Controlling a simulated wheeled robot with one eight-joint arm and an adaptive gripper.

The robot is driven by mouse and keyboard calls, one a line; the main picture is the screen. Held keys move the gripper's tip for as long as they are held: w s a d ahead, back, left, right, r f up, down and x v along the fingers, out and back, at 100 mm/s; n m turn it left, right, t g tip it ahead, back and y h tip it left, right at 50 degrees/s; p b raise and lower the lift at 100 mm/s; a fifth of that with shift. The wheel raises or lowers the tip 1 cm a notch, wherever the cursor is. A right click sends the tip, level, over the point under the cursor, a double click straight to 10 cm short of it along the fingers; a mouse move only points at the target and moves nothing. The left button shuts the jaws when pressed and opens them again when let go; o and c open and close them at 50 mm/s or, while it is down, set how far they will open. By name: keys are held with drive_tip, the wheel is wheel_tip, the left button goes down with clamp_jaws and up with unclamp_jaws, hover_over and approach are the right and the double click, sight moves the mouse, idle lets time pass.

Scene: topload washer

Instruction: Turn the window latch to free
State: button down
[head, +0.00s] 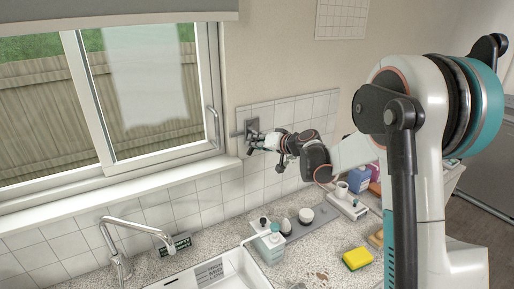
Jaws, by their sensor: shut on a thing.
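Below are a tap (117,245), a white sink (225,275), a soap bottle (270,243), small cups (306,215) and a yellow sponge (357,258) on the speckled counter. A white device (348,205) stands beneath my arm. The air before the window is clear.

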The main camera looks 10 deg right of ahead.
drive_tip(key=m+y+b, duration=0.2)
drive_tip(key=m, duration=0.1)
drive_tip(key=m+y+b, duration=0.1)
drive_tip(key=shift+s+a+r+m, duration=0.15)
drive_tip(key=shift+a+r+m, duration=0.25)
drive_tip(key=shift+a+r+m+t+y+b, duration=0.1)
drive_tip(key=shift+r+m+t+y+b, duration=0.25)
drive_tip(key=shift+m+b, duration=0.45)
drive_tip(key=shift+r+m+t+y+b, duration=0.3)
drive_tip(key=shift+m+b, duration=0.2)
drive_tip(key=shift+m, duration=0.6)
drive_tip(key=c, duration=1.6)
unclamp_jaws()
drive_tip(key=shift+o, duration=0.2)
drive_tip(key=v, duration=1.2)
